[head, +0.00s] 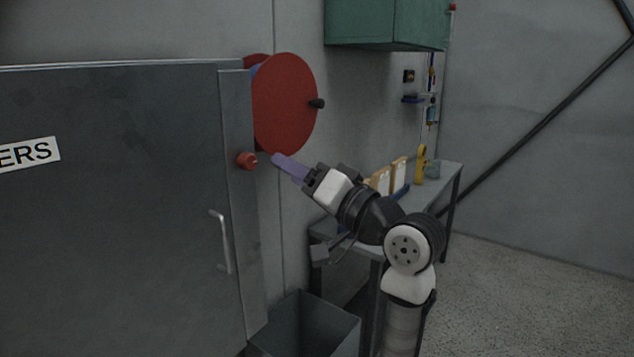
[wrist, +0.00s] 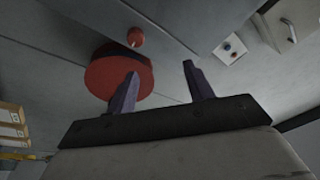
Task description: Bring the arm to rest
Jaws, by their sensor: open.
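My gripper (head: 283,164) is at the end of my raised arm, pointing up and left in the head view. Its purple fingers are close in the picture to a red knob (head: 246,160) on the grey cabinet's side. In the wrist view my gripper (wrist: 158,85) shows two fingers spread apart with nothing between them. A red disc (head: 287,104) with a dark handle is above the gripper in the head view. The red disc (wrist: 118,78) is partly behind the left finger in the wrist view. I cannot tell whether a finger touches anything.
A grey metal cabinet (head: 120,230) with a handle fills the left. An open grey bin (head: 310,325) stands below the arm. A workbench (head: 440,180) with small items is behind the arm, under a green wall cabinet (head: 385,25). Floor at right (head: 530,290) is clear.

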